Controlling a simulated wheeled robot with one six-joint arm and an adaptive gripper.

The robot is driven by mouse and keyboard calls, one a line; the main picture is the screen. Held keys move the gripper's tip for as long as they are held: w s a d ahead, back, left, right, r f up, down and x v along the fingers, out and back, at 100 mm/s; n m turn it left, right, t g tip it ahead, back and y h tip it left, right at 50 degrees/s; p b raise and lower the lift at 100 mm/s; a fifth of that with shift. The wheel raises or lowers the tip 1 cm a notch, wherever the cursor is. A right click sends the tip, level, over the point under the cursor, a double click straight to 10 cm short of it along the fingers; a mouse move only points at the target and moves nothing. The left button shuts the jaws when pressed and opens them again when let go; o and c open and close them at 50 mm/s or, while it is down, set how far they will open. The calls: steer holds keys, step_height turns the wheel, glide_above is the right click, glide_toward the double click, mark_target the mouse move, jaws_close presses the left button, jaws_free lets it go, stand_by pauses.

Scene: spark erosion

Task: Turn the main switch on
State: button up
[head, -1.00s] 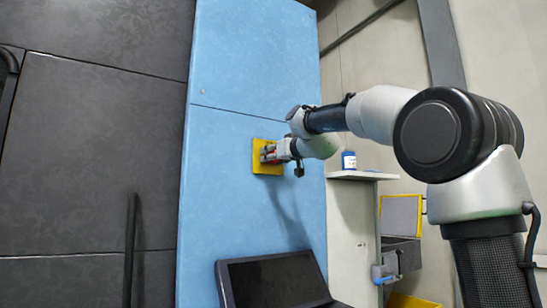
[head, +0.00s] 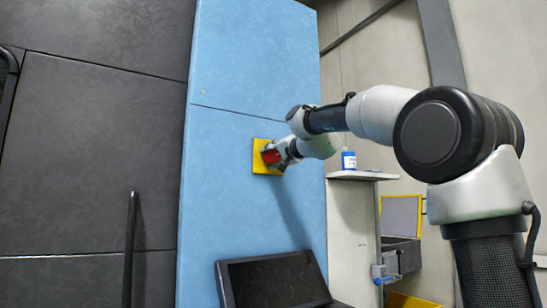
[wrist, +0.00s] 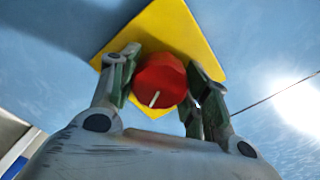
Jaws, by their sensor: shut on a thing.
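The main switch is a red knob (wrist: 160,78) on a yellow square plate (wrist: 172,28) fixed to a blue cabinet panel (head: 232,215). A short white mark shows on the knob's face in the wrist view. In the head view the knob (head: 271,157) shows partly beside my fingers, on the yellow plate (head: 259,148). My gripper (wrist: 158,82) is shut on the red knob, one finger on each side, and is turned relative to the plate. The far side of the knob is hidden.
A dark screen (head: 275,281) juts out below the switch. A blue bottle (head: 349,161) stands on a shelf (head: 362,176) at the right. A dark door with a long vertical handle (head: 131,235) is at the left. The blue panel around the plate is clear.

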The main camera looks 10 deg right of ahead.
steer(key=m, duration=0.5)
steer(key=shift+f, duration=0.15)
stand_by(0.6)
steer(key=o, duration=1)
steer(key=shift+s, duration=0.1)
steer(key=shift+s+d, duration=0.15)
steer(key=shift+s, duration=0.15)
steer(key=v, duration=1.1)
